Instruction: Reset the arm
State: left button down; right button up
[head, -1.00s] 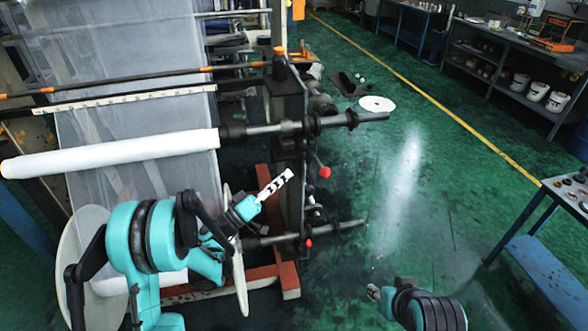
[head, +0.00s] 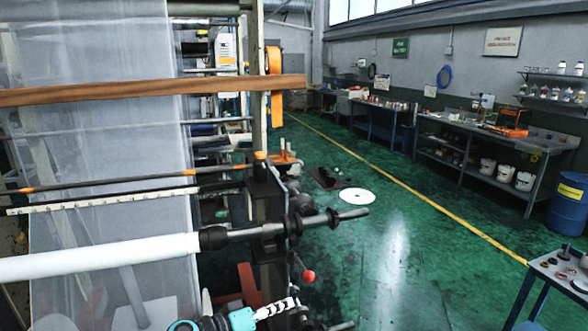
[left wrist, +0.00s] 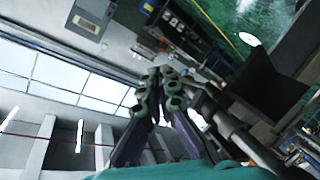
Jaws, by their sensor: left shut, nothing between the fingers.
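My left gripper (head: 288,303) shows at the bottom edge of the head view, with its black-and-white fingers pointing right and slightly up. It is shut with nothing held. In the left wrist view its dark fingers (left wrist: 166,78) are together, with the room's wall and windows behind. The gripper is in front of the film machine, below the roller shaft (head: 285,229) that carries a white roll (head: 100,258). Most of my left arm is cut off by the frame. My right gripper is not in view.
A sheet of clear film (head: 110,150) hangs at the left. A red-knobbed lever (head: 308,276) stands close to the left gripper. A small table (head: 560,270) is at the lower right. A blue drum (head: 567,205) and workbench (head: 480,140) line the right wall. The green floor between is mostly clear.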

pick_arm(q)
jog(key=s+a+f+g+y, duration=0.1)
jog(key=s+a+f+y, duration=0.2)
jog(key=s+a+y, duration=0.3)
jog(key=s+a+f+n+g+y, duration=0.1)
jog(key=s+a+f+y, duration=0.2)
jog(key=s, duration=1.2)
jog(key=a+y, duration=0.3)
jog(key=a, duration=0.3)
jog(key=shift+s+f+y, duration=0.25)
jog(key=shift+y, duration=0.05)
